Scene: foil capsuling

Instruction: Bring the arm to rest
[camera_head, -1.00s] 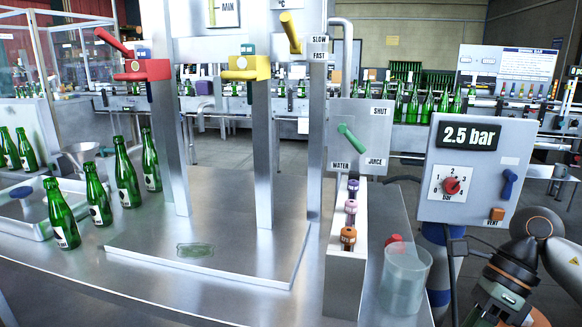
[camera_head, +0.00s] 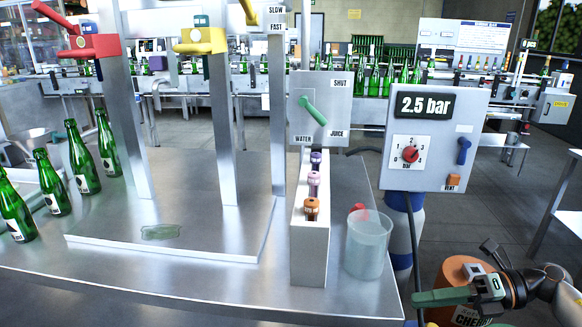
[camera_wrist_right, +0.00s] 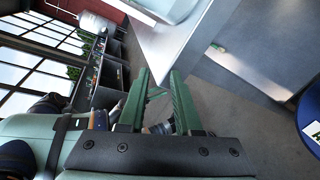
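My right gripper (camera_head: 418,298) is at the lower right of the head view, beyond the bench's right corner, pointing left. It is beside and below the pressure panel. In the right wrist view its two green fingers (camera_wrist_right: 160,74) stand apart with nothing between them, and the grey floor shows through the gap. The right forearm comes in from the right edge. My left arm and left gripper are not in view.
The steel bench (camera_head: 200,277) holds green bottles (camera_head: 83,165), a clear beaker (camera_head: 369,248) and a rack (camera_head: 309,250) of coloured stoppers. The pressure panel (camera_head: 434,138) reads 2.5 bar. An orange drum (camera_head: 462,280) stands close behind my gripper. Floor to the right is open.

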